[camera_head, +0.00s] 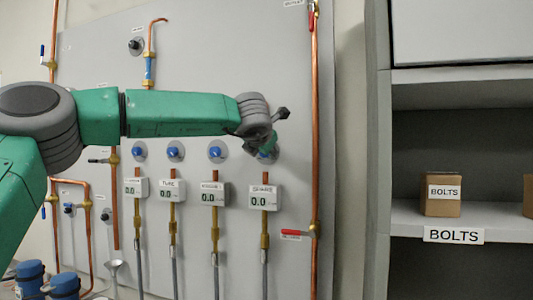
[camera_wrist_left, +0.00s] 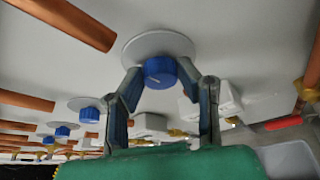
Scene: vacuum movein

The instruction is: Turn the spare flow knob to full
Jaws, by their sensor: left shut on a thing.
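The spare flow knob (camera_wrist_left: 160,73) is blue with a pale pointer line and sits on a round light disc on the grey panel. My left gripper (camera_wrist_left: 161,78) is shut on it, with one finger at each side of the knob. In the head view the gripper (camera_head: 268,148) reaches the knob from above and hides most of it. The display labelled SPARE (camera_head: 264,198) stands below the knob and reads 0.0. My right gripper is not in view.
Several more blue knobs (camera_head: 215,152) with displays (camera_head: 213,194) stand in a row to the left. A vertical copper pipe (camera_head: 315,170) with a red-handled valve (camera_head: 292,233) runs close to the right. A shelf holds a BOLTS box (camera_head: 441,194).

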